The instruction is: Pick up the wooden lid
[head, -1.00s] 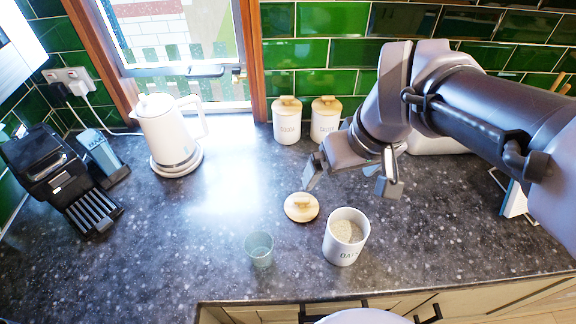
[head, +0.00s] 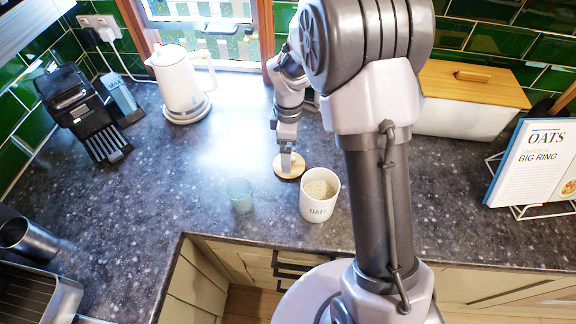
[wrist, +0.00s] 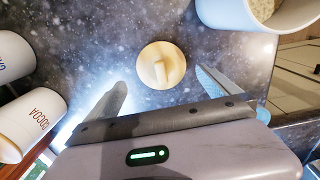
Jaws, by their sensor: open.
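The wooden lid (head: 290,167) is a round pale disc with a bar handle, lying flat on the dark speckled counter. In the wrist view the lid (wrist: 161,65) shows whole, its handle (wrist: 161,72) upright in the middle. My gripper (head: 288,160) is above the lid and hides part of it in the head view. In the wrist view my gripper (wrist: 160,88) has its two fingers spread wide, one to each side of the lid's near edge, with nothing between them. The exact height above the lid is hard to tell.
The open white oats canister (head: 320,196) stands just right of the lid. A clear glass (head: 241,195) stands to its lower left. A cocoa canister (wrist: 32,115) shows in the wrist view. A kettle (head: 180,82) and recipe stand (head: 535,165) stand farther off.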

